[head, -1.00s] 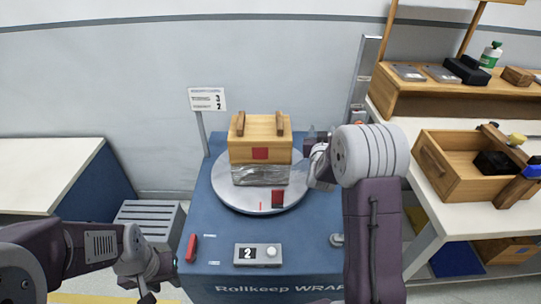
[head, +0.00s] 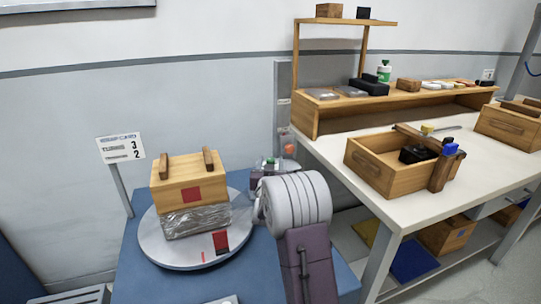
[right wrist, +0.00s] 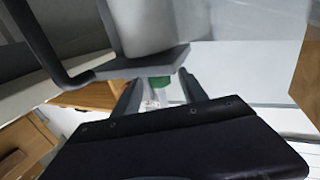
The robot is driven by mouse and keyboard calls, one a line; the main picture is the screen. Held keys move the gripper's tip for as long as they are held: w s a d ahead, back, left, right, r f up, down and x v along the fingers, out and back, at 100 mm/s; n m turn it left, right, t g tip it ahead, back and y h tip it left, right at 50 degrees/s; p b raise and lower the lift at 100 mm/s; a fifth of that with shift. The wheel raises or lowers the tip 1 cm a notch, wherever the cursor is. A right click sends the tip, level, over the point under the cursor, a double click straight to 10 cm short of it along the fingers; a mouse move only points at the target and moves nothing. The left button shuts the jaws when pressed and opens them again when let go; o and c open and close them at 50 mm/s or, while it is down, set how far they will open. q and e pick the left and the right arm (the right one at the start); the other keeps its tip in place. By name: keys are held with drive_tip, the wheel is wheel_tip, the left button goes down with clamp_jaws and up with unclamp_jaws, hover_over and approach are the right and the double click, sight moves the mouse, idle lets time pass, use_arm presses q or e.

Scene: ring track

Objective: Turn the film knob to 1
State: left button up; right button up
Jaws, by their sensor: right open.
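The wrapping machine's blue top (head: 140,283) carries a round grey turntable (head: 158,250) with a red mark and a red block. On it stands a wooden crate (head: 190,183) with clear film around its lower part. Only the top edge of the small grey display box (head: 226,300) shows at the bottom. I cannot make out a film knob. My right gripper (right wrist: 160,92) is open in the right wrist view, with a small green thing (right wrist: 158,82) beyond its fingers. In the head view my right wrist largely hides it, right of the turntable. My left gripper is out of view.
A sign (head: 121,148) showing 3 and 2 stands behind the turntable at left. A grey mast (head: 283,95) rises behind my right arm. At right, a white workbench (head: 345,165) holds an open wooden box (head: 370,178) and a wooden shelf (head: 325,124).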

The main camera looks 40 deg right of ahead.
drive_tip(key=shift+x, duration=0.8)
drive_tip(key=shift+c, duration=0.2)
